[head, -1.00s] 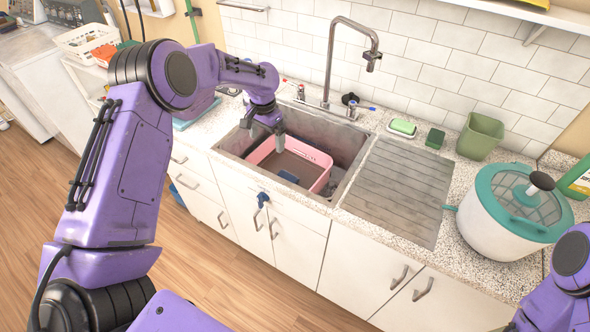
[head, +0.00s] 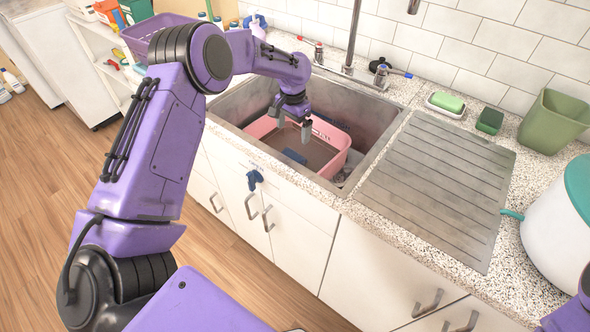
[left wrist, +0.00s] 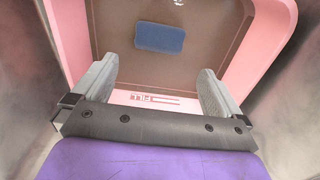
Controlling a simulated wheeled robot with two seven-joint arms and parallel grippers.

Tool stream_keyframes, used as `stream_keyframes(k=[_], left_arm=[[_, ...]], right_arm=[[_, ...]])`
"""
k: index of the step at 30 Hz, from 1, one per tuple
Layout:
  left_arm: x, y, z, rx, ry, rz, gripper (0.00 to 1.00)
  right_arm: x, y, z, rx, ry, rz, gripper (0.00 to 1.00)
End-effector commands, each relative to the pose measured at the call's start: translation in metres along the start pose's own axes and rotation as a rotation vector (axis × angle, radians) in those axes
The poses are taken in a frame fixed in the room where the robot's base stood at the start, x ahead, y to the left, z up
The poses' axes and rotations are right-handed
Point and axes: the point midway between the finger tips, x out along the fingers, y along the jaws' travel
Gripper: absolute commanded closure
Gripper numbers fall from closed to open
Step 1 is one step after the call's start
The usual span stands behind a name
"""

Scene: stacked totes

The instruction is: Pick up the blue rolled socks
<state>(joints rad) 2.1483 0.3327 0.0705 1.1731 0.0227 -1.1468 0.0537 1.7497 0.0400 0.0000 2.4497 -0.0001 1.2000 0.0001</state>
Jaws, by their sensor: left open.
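My left gripper (head: 293,130) points down over the tote, open and empty. In the left wrist view the gripper (left wrist: 158,78) has its two grey fingers spread, with the blue bundle beyond the fingertips, not between them. My right gripper is out of view.
The metal sink (head: 389,114) surrounds the tote, with the faucet (head: 352,50) behind. A ribbed drainboard (head: 437,185) lies clear to the right. A dark blue item (head: 254,180) hangs at the cabinet front. A green bin (head: 553,122) and white pot (head: 562,240) stand farther right.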

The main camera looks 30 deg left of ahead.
Motion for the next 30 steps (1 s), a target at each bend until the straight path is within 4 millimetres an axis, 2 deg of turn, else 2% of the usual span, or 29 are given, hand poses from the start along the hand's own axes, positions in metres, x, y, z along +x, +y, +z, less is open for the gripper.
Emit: stream_keyframes(k=[1, 3, 17, 21, 25, 30], left_arm=[[0.021, 0.0, 0.0, -0.001, 0.001, 0.0, 0.0], [0.028, -0.001, 0.0, -0.001, 0.001, 0.0, 0.0], [0.091, -0.001, 0.002, -0.002, -0.003, 0.0, 0.0], [0.117, 0.0, 0.001, -0.003, -0.002, 0.001, 0.0], [0.129, 0.0, 0.001, -0.001, 0.0, 0.0, 0.0], [0.13, 0.0, 0.001, -0.001, 0.0, 0.0, 0.0]], right_arm=[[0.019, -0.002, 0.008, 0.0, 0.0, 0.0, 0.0], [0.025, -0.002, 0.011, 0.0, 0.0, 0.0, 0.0], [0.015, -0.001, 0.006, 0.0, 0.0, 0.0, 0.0], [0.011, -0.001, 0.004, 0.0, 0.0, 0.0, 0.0], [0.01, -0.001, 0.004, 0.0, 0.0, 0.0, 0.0], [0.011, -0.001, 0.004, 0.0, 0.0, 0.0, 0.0]])
